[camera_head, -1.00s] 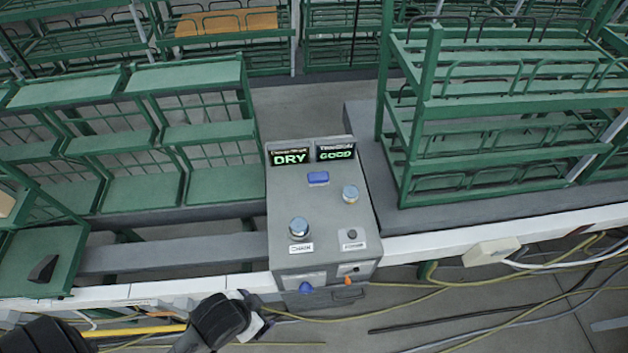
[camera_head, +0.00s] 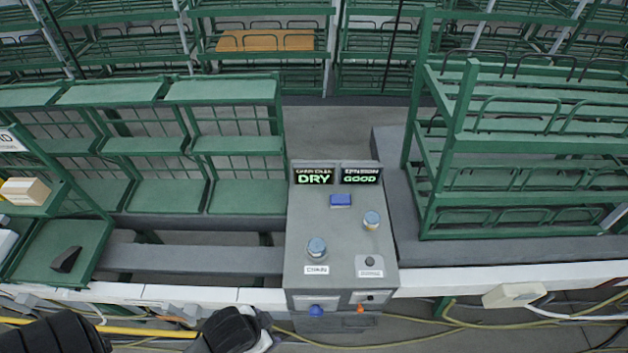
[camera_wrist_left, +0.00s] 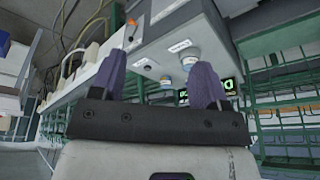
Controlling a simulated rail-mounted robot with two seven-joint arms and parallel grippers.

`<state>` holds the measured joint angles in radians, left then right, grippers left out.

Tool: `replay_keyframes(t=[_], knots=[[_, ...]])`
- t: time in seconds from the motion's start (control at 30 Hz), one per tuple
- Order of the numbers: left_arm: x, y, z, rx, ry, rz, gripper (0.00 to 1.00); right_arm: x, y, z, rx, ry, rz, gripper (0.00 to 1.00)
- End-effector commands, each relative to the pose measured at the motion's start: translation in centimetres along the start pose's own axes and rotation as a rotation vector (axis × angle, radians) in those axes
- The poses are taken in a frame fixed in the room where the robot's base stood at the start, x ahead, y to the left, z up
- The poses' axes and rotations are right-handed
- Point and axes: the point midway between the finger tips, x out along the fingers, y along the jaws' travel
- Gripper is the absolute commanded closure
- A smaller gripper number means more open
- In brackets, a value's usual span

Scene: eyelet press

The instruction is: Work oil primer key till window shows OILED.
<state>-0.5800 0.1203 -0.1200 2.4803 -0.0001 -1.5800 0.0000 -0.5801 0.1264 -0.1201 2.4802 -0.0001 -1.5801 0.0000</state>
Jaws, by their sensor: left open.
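A grey control box (camera_head: 330,235) stands on the bench edge. Its left window (camera_head: 314,176) reads DRY in green and its right window (camera_head: 360,175) reads GOOD. I cannot tell which is the oil primer key. My left gripper (camera_wrist_left: 160,80) is open and empty, with the box (camera_wrist_left: 180,35) beyond its fingers. My right gripper is out of view.
Green racks stand left and behind; a tall green rack (camera_head: 500,150) stands to the right of the box. A white rail (camera_head: 200,295) runs along the front. Yellow and black cables lie on the floor below. A white box (camera_head: 512,294) hangs at the right.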

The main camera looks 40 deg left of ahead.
Motion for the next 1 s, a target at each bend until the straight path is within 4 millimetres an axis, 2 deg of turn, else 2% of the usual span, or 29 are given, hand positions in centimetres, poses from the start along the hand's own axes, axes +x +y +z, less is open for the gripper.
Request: replay_keyframes(t=[0.07, 0.7, 1.0], knots=[[0.0, 0.0, 0.0, 0.0, 0.0, 0.0, 0.39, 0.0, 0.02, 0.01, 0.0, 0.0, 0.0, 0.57], [0.01, 0.0, 0.01, 0.0, 0.0, 0.0, 1.0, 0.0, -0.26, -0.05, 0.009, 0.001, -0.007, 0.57], [0.01, 0.0, 0.01, 0.0, 0.0, 0.0, 1.0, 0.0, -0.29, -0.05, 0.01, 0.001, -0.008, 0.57]])
